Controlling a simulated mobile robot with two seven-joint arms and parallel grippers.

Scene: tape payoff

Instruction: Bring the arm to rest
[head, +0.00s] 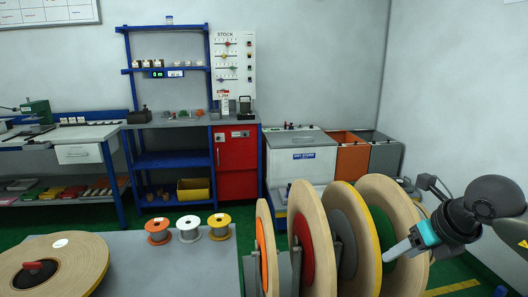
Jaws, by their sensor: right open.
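My right arm comes in from the right edge. Its gripper (396,250), with a teal band behind pale fingers, points left and down at the rightmost large tape roll (378,200). The fingers overlap the green face of that roll in the picture; I cannot tell whether they touch it. The gripper is open, and I see nothing held in it. My left gripper is not in view.
Several large tape rolls stand upright in a row, including one with a red core (303,248). A grey table (190,270) bears a flat roll (75,262) and small orange, white and yellow spools. Shelves, a red cabinet (236,160) and bins line the back wall.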

